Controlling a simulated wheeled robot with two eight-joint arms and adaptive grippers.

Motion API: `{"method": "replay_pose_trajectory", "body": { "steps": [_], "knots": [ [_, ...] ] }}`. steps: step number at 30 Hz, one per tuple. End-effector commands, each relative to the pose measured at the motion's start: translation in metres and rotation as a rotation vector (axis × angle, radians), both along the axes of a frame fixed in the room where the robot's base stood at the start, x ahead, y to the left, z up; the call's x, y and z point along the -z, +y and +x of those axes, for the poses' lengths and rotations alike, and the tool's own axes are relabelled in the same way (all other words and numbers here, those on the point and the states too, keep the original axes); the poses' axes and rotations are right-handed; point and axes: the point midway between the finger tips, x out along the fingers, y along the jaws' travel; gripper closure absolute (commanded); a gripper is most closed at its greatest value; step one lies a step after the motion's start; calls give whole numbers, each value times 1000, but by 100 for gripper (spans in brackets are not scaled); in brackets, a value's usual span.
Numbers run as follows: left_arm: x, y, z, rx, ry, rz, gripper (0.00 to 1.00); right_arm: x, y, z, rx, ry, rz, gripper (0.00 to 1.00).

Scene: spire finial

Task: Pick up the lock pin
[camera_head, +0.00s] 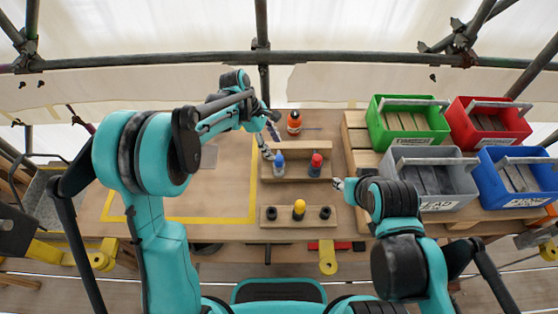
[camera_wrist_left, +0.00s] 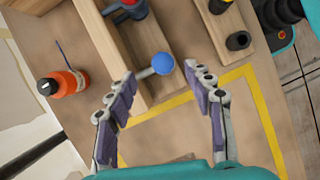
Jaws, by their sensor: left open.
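Several pins with coloured knobs stand in wooden holders; I cannot tell which is called the lock pin. A blue-knobbed pin (camera_head: 278,162) stands at the left of the middle wooden rack, and its round blue knob and grey shaft show in the left wrist view (camera_wrist_left: 163,64). A red-knobbed pin (camera_head: 316,161) stands to its right. A yellow-knobbed one (camera_head: 299,207) is in the front block. My left gripper (camera_head: 267,152) is open beside the blue knob; in the left wrist view its spread fingers (camera_wrist_left: 165,82) point toward the knob, apart from it. My right gripper (camera_head: 338,184) is right of the rack, its jaws unclear.
The front block (camera_head: 284,222) also holds two black pieces. An orange bottle (camera_head: 294,122) stands behind the rack. Green (camera_head: 408,124), red (camera_head: 487,124), grey (camera_head: 432,178) and blue (camera_head: 518,178) crates stand at the right. The yellow-taped area (camera_head: 205,195) at left is mostly bare.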

Motion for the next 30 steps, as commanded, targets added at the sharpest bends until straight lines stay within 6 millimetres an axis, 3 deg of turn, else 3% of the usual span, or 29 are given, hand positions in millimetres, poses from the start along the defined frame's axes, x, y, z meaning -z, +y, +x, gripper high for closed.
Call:
{"method": "replay_pose_trajectory", "body": {
  "steps": [15,23,30],
  "knots": [
    [63,-20,-8,1,-2,1,48,25,0,0,0,0,0,60],
    [67,-23,-9,0,-1,1,48,24,0,0,0,0,0,60],
    [67,-22,-9,1,-2,1,100,24,0,0,0,0,0,60]
  ]
}}
